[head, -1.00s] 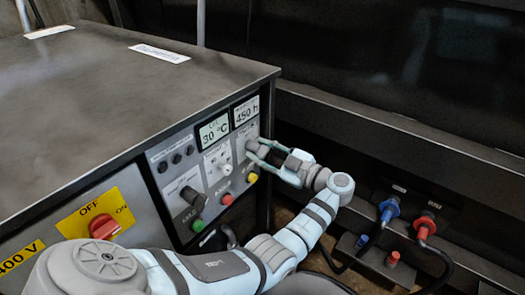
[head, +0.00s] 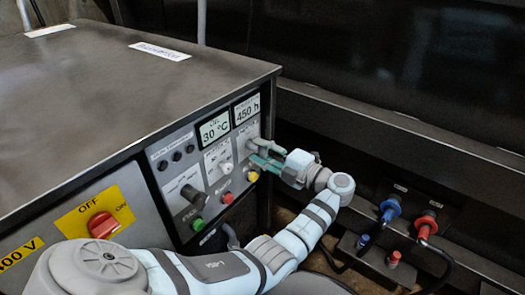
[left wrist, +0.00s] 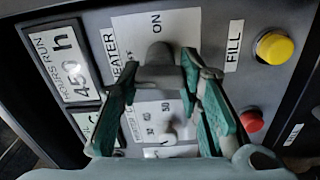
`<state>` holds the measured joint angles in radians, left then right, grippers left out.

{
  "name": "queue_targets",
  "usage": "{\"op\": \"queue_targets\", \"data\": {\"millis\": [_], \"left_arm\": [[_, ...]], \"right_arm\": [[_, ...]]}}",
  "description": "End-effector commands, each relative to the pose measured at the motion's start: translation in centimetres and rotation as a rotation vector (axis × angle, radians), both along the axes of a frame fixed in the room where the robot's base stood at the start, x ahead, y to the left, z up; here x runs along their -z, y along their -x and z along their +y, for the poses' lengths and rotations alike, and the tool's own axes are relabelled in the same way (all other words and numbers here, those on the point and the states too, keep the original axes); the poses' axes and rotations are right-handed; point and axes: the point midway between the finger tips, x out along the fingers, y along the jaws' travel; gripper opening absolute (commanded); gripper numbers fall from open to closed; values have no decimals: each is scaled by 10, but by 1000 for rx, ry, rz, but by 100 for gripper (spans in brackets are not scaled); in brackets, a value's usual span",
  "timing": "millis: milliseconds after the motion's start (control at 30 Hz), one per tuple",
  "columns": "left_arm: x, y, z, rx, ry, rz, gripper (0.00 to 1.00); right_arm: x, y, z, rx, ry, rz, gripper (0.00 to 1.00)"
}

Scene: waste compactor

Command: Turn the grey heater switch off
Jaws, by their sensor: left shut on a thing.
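The grey heater switch (left wrist: 158,58) shows in the left wrist view between my fingertips, on a white plate with HEATER and ON lettering (left wrist: 160,22). In the head view it is at the right end of the control panel, mostly hidden by my fingers. My left gripper (head: 262,153) is shut on this switch, with one green-padded finger on each side of it, as the left wrist view (left wrist: 157,80) also shows. I cannot tell exactly which way the switch points. My right gripper is not in view.
A yellow button (left wrist: 274,48) and a red button (left wrist: 252,121) sit near the fingers. A dark knob (head: 193,195), a green button (head: 198,224) and displays (head: 214,129) share the panel. A red OFF/ON switch (head: 103,225) is at left. Blue and red connectors (head: 389,208) stand right.

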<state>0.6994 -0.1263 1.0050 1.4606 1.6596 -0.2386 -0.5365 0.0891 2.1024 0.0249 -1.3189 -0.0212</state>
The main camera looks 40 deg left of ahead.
Motion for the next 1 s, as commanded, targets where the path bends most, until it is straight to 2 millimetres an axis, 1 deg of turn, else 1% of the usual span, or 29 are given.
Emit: {"op": "queue_targets", "data": {"millis": [300, 767, 800, 867, 900, 1000], "left_arm": [[2, 0, -1, 0, 0, -102, 5], [2, 0, -1, 0, 0, -117, 5], [2, 0, -1, 0, 0, -116, 37], [2, 0, -1, 0, 0, -116, 47], [2, 0, 0, 0, -1, -116, 53], [1, 0, 0, 0, -1, -116, 53]], "right_arm": [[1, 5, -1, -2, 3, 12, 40], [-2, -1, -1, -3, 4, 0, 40], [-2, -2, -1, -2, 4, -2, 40], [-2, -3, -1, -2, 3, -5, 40], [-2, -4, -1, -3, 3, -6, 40], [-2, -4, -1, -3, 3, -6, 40]]}}
